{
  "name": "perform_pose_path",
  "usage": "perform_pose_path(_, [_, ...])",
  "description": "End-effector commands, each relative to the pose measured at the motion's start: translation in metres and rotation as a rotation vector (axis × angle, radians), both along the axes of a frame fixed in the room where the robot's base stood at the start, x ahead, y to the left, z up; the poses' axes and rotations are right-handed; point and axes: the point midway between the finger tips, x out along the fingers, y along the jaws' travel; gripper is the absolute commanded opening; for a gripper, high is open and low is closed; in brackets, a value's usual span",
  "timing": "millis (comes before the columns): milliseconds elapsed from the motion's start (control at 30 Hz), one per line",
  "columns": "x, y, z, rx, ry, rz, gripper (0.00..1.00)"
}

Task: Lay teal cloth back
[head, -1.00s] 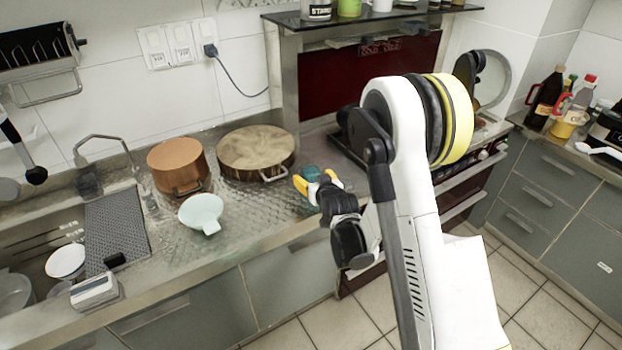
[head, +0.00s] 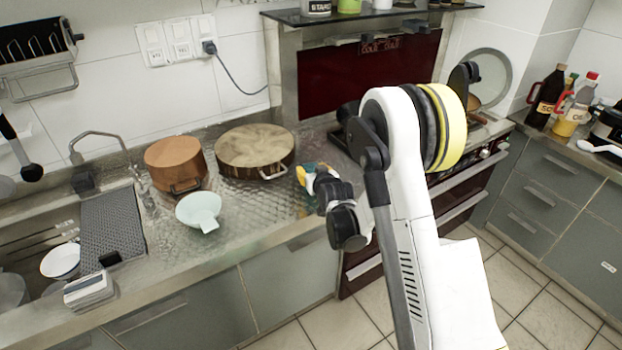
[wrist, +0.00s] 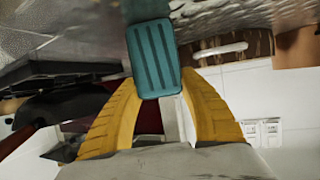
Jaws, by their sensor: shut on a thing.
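The teal cloth (wrist: 153,58) looks like a small flat teal piece with darker stripes. My gripper (wrist: 158,90) has yellow fingers and is shut on the lower end of the cloth in the wrist view. In the head view my gripper (head: 305,177) is over the metal counter, to the right of the wooden-lidded pot. Only a little of the cloth (head: 318,168) shows there, between and behind the fingers. I cannot tell whether the cloth touches the counter.
The sink with a grey mat (head: 112,229) is further left. Bare metal counter (head: 262,213) lies in front of the pots.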

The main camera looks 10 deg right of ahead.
Motion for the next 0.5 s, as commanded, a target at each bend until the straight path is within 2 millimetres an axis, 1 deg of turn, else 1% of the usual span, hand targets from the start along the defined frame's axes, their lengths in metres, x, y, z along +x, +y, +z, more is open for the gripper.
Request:
perform_pose_path(33, [0.0,0.0,0.0,0.0,0.0,0.0,0.15])
perform_pose_path(67, [0.0,0.0,0.0,0.0,0.0,0.0,0.1])
perform_pose_path(300, [0.0,0.0,0.003,0.0,0.0,0.0,0.1])
perform_pose_path(367, [0.0,0.0,0.007,0.0,0.0,0.0,0.1])
perform_pose_path(500, [0.0,0.0,0.025,0.0,0.0,0.0,0.1])
